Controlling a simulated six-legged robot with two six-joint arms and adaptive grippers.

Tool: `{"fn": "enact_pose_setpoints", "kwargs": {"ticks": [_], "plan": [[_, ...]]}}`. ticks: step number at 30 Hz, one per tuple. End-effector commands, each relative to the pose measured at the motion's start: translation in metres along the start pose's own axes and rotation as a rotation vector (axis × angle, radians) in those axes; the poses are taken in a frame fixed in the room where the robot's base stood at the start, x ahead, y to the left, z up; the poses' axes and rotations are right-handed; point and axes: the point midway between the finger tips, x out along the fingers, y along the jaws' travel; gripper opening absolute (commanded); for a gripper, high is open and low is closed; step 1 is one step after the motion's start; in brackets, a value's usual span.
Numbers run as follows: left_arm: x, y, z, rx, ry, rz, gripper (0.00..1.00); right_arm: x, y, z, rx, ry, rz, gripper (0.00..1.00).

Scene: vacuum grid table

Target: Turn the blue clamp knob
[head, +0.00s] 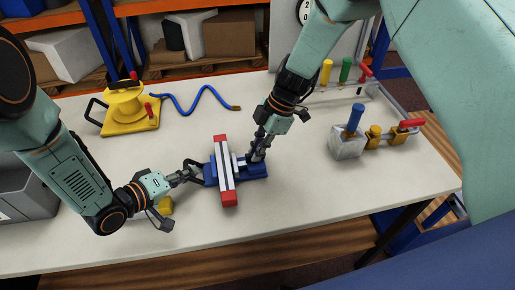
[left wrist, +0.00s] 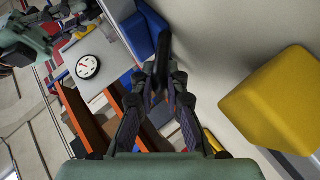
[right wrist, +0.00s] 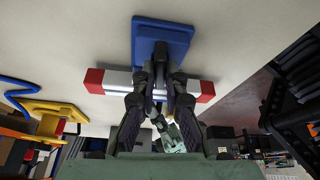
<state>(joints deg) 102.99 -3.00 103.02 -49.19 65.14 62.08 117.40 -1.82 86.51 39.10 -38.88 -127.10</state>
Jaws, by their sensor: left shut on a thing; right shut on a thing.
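The blue clamp (head: 253,172) sits on the table and holds a bar (head: 224,172) with red ends and white and dark stripes. My left gripper (head: 198,170) is shut on a black handle at the clamp's left side. That handle (left wrist: 163,52) shows between its fingertips in the left wrist view, beside the clamp's blue body (left wrist: 138,38). My right gripper (head: 256,153) comes down from above and is shut on a dark knob at the clamp's right side. In the right wrist view, its fingertips (right wrist: 161,75) cover most of the knob, in front of the blue base (right wrist: 165,33).
A yellow fixture (head: 125,108) with a blue hose (head: 195,103) stands at the back left. A yellow block (head: 165,206) lies by my left gripper. A grey block (head: 347,143) with a blue handle and other clamps stand at the right. The table front is clear.

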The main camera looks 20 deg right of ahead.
Motion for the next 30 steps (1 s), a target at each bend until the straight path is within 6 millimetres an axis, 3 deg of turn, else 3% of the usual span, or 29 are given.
{"fn": "enact_pose_setpoints", "kwargs": {"ticks": [11,30], "plan": [[0.0000,0.0008,-0.0004,0.001,0.001,0.002,0.00,-0.0007,-0.0009,-0.0008,0.171,0.001,0.072,0.00],[0.0001,0.0009,0.0001,0.001,-0.001,0.003,0.00,0.0002,-0.0041,-0.0029,0.725,0.000,0.302,0.00]]}}
